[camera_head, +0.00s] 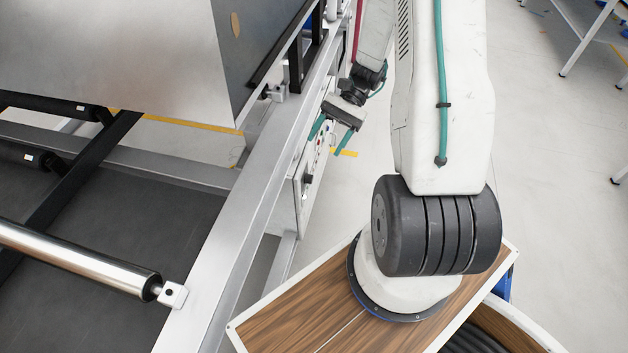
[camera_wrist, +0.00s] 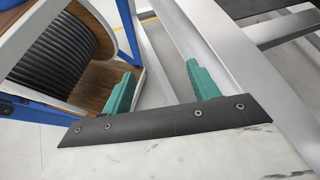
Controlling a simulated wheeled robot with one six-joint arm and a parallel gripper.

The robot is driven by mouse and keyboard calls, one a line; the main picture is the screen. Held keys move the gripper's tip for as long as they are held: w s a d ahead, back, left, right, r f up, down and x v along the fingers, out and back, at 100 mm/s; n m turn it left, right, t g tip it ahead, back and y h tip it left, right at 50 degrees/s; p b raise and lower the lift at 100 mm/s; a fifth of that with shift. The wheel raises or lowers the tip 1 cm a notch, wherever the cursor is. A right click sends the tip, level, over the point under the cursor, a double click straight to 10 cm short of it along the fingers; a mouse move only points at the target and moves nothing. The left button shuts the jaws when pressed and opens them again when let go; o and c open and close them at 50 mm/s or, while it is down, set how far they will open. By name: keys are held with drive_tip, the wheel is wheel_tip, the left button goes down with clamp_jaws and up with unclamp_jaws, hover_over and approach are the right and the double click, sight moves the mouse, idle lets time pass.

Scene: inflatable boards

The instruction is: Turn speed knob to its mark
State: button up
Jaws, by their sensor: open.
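A pale control panel (camera_head: 304,192) is fixed to the side of the machine frame in the head view. It carries small coloured controls and a dark knob-like part (camera_head: 308,179); I cannot tell whether this is the speed knob, and no mark can be made out. My gripper (camera_head: 329,138) has teal fingers spread apart, empty, in front of the panel's upper part and above the dark part. The gripper also shows in the wrist view (camera_wrist: 161,70), with nothing between its fingers. The panel face is seen very obliquely, and no knob is visible in the wrist view.
The machine's metal frame rail (camera_head: 235,235) runs beside the panel. A large metal box (camera_head: 120,55) and a steel roller (camera_head: 80,255) are at the left. In the wrist view, a black coil (camera_wrist: 62,55) sits at the left. Open floor (camera_head: 560,170) lies to the right.

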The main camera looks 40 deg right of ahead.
sight(309, 179)
drive_tip(key=w+d+f+m+t+y, duration=0.1)
drive_tip(key=d+f+m+t, duration=0.2)
drive_tip(key=f+m+t, duration=0.9)
drive_tip(key=w+d+f+m+t, duration=0.2)
drive_tip(key=d+f+m+t, duration=0.1)
drive_tip(key=f, duration=1.8)
drive_tip(key=w+a+m+t+h, duration=0.1)
drive_tip(key=w+t, duration=0.1)
drive_tip(key=w, duration=0.6)
drive_tip(key=shift+w+a+f+t+h, duration=0.25)
drive_tip(key=shift+a+f+t+h, duration=0.05)
drive_tip(key=shift+f+h, duration=0.1)
drive_tip(key=c, duration=1)
